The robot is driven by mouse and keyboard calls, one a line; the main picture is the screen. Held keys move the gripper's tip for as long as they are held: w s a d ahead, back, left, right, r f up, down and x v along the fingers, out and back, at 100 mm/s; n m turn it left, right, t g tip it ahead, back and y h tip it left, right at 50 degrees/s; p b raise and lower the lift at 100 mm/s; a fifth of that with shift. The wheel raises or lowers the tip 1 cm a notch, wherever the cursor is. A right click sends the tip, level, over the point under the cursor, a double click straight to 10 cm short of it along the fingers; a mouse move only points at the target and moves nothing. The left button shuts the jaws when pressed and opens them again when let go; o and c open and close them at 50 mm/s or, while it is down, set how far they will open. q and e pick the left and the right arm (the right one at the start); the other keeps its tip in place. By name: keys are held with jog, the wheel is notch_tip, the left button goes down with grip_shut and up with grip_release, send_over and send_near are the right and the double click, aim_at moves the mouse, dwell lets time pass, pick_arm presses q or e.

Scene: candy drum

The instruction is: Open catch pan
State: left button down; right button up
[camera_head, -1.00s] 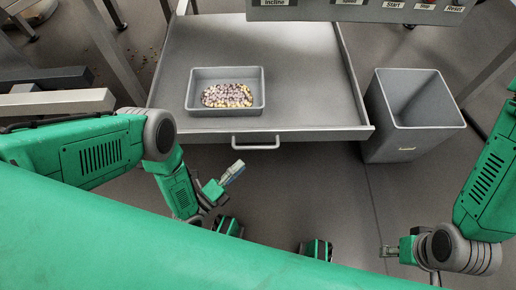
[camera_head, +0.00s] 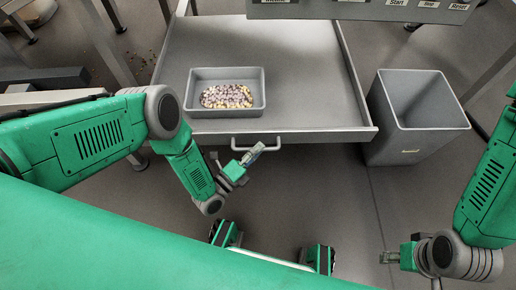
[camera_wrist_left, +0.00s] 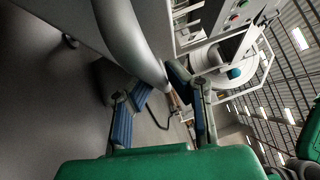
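The catch pan (camera_head: 300,85) is a wide grey drawer-like tray in the head view, with low walls and a bar handle (camera_head: 240,146) on its front edge. My left gripper (camera_head: 254,154) is at the handle, just in front of it; contact cannot be told in the head view. In the left wrist view, the handle shows as a thick curved grey bar (camera_wrist_left: 128,38) close ahead. The left fingers (camera_wrist_left: 162,112) stand apart with blue pads, and nothing is clearly held between them. My right gripper (camera_head: 389,257) is low at the right, away from the pan, and too small to read.
A grey bin (camera_head: 215,107) with pale and yellow candies sits on the pan, at its left. A tall empty grey bin (camera_head: 415,140) stands on the floor right of the pan. A control panel (camera_head: 360,10) overhangs the pan's back. The floor in front is mostly clear.

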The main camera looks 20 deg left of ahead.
pick_arm(q)
jog(key=s+p, duration=0.1)
jog(key=s, duration=0.1)
jog(key=s+d, duration=0.1)
jog(key=s, duration=0.1)
jog(key=shift+f+p, duration=0.15)
jog(key=shift+p, duration=0.2)
jog(key=c, duration=1.6)
grip_release()
jog(key=shift+w, duration=0.1)
